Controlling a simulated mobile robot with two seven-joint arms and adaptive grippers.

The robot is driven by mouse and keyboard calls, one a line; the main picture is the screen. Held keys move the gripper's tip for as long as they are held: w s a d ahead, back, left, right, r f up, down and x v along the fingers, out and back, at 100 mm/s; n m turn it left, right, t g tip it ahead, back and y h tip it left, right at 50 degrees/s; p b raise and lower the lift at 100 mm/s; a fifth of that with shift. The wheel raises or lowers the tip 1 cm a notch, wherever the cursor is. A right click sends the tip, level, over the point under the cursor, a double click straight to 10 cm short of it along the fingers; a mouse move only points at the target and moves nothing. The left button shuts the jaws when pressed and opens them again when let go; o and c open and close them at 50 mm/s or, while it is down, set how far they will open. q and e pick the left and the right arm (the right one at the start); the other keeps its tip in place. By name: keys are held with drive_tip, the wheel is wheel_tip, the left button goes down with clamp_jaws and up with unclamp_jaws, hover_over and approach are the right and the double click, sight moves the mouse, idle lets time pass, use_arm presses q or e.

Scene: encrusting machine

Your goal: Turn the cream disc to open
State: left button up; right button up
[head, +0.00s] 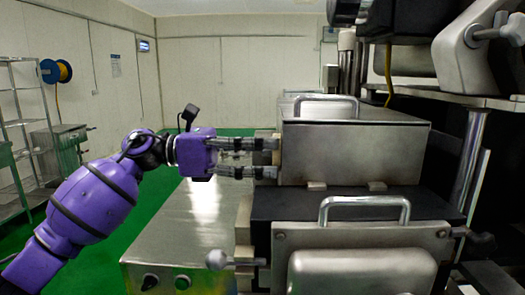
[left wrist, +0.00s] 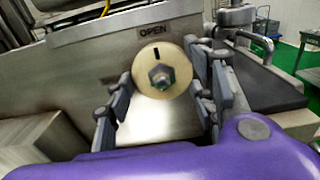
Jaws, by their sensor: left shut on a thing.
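The cream disc (left wrist: 178,84) is on the side of a metal housing in the left wrist view, with a hex bolt (left wrist: 161,75) at its middle. A short black mark on the disc's upper part points up toward the OPEN label (left wrist: 153,31). My left gripper (head: 268,158) reaches in from the left to the side of the metal box (head: 350,150). Its fingers stand on both sides of the disc and are shut on it. In the head view the disc is mostly hidden by the fingertips. My right gripper is not in view.
Below the box is a front cover with a bar handle (head: 364,202) and a ball-ended knob (head: 217,260) at its left. A low metal cabinet (head: 180,240) lies under my left arm. A shelf rack (head: 22,140) stands far left. The green floor between is clear.

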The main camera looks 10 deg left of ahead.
use_arm(q)
drive_tip(key=shift+w+a+r, duration=0.1)
drive_tip(key=shift+r, duration=0.15)
drive_tip(key=o, duration=0.9)
drive_tip(key=shift+c, duration=0.2)
drive_tip(key=shift+o, duration=1.3)
drive_tip(key=shift+f, duration=0.15)
drive_tip(key=s+a, duration=0.2)
drive_tip(key=a, duration=0.9)
drive_tip(key=shift+s+a, duration=0.2)
drive_tip(key=shift+a, duration=0.15)
